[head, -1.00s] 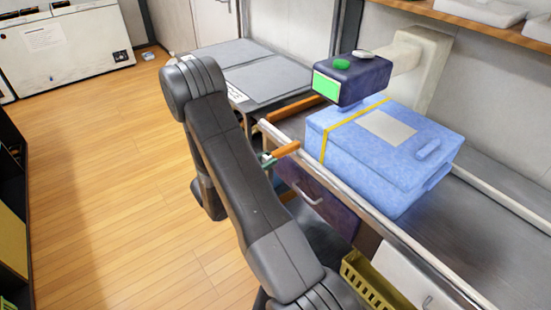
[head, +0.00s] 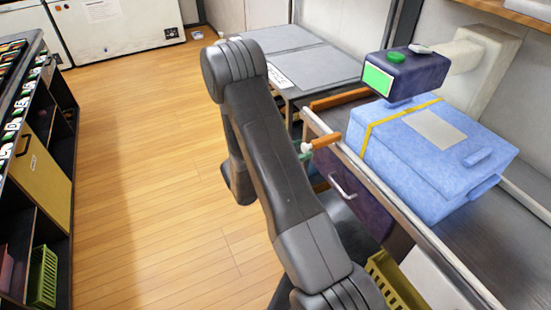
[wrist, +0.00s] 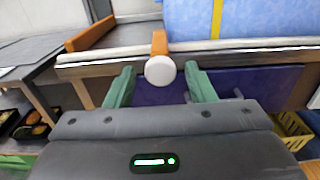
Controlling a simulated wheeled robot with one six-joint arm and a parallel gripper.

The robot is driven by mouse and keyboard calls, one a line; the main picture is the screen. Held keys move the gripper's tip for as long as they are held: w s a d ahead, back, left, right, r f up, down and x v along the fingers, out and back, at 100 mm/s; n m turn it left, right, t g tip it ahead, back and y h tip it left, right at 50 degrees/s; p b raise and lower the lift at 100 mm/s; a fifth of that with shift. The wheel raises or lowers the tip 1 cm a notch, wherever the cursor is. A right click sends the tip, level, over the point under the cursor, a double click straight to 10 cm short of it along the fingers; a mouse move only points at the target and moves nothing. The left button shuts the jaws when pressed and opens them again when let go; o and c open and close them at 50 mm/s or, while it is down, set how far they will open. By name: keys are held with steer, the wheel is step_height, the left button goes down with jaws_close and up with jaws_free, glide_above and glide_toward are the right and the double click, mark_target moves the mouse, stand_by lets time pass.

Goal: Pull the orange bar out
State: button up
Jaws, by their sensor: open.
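An orange bar (head: 326,140) with a round white end sticks out over the counter's front edge, beside the blue box. In the wrist view the bar (wrist: 159,42) points at me, with its white end (wrist: 160,72) facing the camera. My gripper (wrist: 160,75) is open, its two green fingers apart on either side of the white end. I cannot tell whether a finger touches it. In the head view my dark arm hides most of the gripper; only a bit of green shows by the white end.
Another orange piece (head: 340,99) lies along the counter's far end and also shows in the wrist view (wrist: 90,35). A blue box (head: 435,150) with a yellow strap stands under a dark device (head: 413,78) with a green screen. A purple drawer (head: 355,195) is below. Floor is clear at left.

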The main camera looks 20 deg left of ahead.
steer(key=b+v, duration=0.1)
steer(key=v, duration=1.1)
steer(key=shift+b, duration=0.4)
steer(key=p+x, duration=0.2)
steer(key=x, duration=1.2)
